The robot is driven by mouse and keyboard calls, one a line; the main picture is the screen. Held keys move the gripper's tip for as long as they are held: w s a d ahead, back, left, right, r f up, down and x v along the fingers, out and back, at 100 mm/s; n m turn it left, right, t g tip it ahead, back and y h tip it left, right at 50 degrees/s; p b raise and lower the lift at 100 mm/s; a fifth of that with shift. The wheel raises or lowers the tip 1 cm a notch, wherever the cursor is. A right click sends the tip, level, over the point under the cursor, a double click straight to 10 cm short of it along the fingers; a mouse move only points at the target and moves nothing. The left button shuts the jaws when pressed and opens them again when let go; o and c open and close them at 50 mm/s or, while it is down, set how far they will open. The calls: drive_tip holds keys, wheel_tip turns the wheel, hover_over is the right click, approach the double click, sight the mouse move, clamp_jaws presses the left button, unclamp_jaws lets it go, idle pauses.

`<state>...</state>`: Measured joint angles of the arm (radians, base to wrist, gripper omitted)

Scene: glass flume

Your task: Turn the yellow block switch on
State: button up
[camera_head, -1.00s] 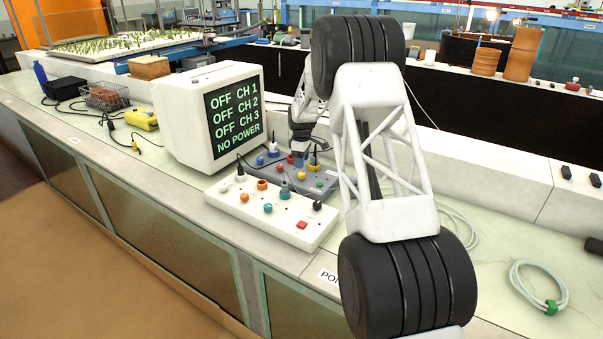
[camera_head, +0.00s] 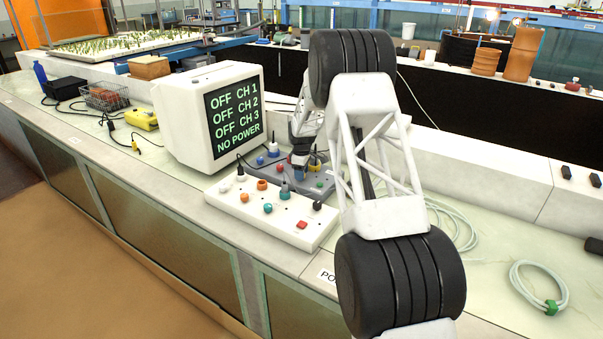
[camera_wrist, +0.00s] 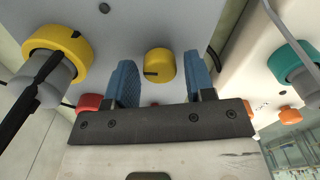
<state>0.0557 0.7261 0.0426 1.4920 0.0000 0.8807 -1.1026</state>
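A yellow block (camera_head: 142,119) with a black cable lies at the left of the bench, left of the monitor. My gripper (camera_head: 298,161) is well to its right, low over the grey connector box (camera_head: 322,188). In the wrist view my gripper (camera_wrist: 159,58) has two blue fingers, spread apart. A round yellow knob (camera_wrist: 160,68) with a dark mark shows between the fingers, with gaps at both sides. I cannot tell how far the fingertips are above the box. The yellow block is outside the wrist view.
The monitor (camera_head: 183,115) reads OFF for CH 1, CH 2, CH 3, and NO POWER. A white box (camera_head: 262,222) with coloured knobs stands in front of the grey box. A yellow ring connector (camera_wrist: 50,46) with a black cable is left of my fingers. A coiled hose (camera_head: 540,290) lies at right.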

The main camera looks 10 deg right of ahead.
drive_tip(key=c, duration=0.7)
drive_tip(key=shift+m, duration=0.3)
drive_tip(key=m, duration=0.8)
drive_tip(key=shift+m, duration=0.4)
drive_tip(key=m, duration=0.8)
drive_tip(key=shift+m, duration=0.3)
